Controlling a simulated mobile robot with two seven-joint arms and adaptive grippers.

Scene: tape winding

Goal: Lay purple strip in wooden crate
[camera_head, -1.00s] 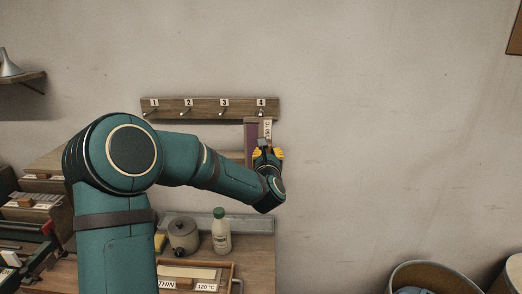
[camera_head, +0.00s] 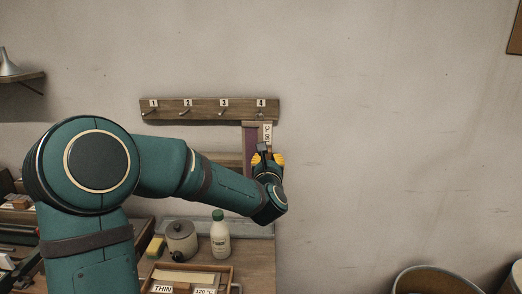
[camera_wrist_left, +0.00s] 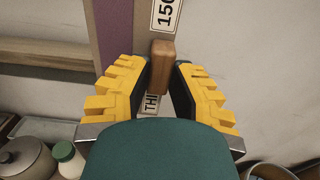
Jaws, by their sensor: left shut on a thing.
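A purple strip (camera_head: 250,145) hangs upright on a board with a 150 °C label (camera_head: 267,135), below hook 4 of the wall rack. It also shows in the left wrist view (camera_wrist_left: 110,30), left of the label. My left gripper (camera_head: 266,153), with yellow-backed fingers, is at the lower part of this board. In the left wrist view its fingers (camera_wrist_left: 160,75) are shut on a brown wooden block (camera_wrist_left: 162,65) in front of the board. An open wooden crate (camera_head: 231,277), labelled THIN and 120 °C, stands on the bench. My right gripper is not in view.
The hook rack (camera_head: 205,109) has several numbered hooks. A grey lidded pot (camera_head: 181,240), a green-capped bottle (camera_head: 220,238) and a yellow block (camera_head: 156,247) stand behind the crate. A round bin (camera_head: 430,280) is at lower right.

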